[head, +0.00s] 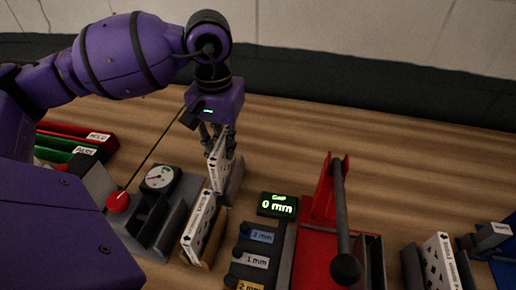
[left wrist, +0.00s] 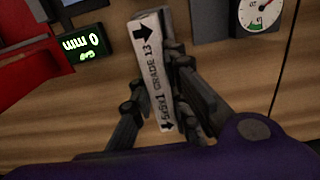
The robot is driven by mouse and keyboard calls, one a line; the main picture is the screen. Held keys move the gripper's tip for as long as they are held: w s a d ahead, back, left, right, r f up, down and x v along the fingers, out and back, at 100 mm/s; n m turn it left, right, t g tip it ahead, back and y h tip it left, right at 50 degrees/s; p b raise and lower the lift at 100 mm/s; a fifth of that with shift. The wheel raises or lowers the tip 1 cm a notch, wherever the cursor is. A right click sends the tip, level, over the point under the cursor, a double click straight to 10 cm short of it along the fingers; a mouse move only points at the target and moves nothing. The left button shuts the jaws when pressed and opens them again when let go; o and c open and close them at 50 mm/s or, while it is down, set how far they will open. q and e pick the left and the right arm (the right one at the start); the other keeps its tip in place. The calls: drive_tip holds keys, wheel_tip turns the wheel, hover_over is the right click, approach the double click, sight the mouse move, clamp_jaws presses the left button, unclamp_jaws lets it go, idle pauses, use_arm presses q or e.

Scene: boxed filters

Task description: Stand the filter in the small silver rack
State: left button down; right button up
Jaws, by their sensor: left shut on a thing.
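My left gripper (head: 218,138) is shut on a white-edged filter (head: 217,163), which it holds upright. In the left wrist view the edge of this filter (left wrist: 156,75) reads "5x5x1 GRADE 13" with black arrows, and the fingers (left wrist: 158,112) are on either side of it. A small grey rack (head: 235,182), apparently the silver one, is right at the filter's lower part. I cannot tell whether the filter's bottom edge is inside it. My right gripper is not in view.
A second filter (head: 199,227) stands in a tan holder just in front. A grey device with a gauge (head: 159,178) and red knob is left. A "0 mm" display (head: 277,205), labelled thickness blocks (head: 257,261) and a red lever press (head: 318,215) are right. Another filter (head: 440,265) stands far right.

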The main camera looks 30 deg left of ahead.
sight(225, 159)
use_arm(q)
wheel_tip(225, 159, down, 4)
drive_tip(key=shift+w+r, duration=0.1)
drive_tip(key=shift+r, duration=0.05)
drive_tip(key=shift+w, duration=0.1)
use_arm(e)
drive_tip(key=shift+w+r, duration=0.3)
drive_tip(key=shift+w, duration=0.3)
use_arm(q)
drive_tip(key=shift+f, duration=0.25)
drive_tip(key=c, duration=1.7)
unclamp_jaws()
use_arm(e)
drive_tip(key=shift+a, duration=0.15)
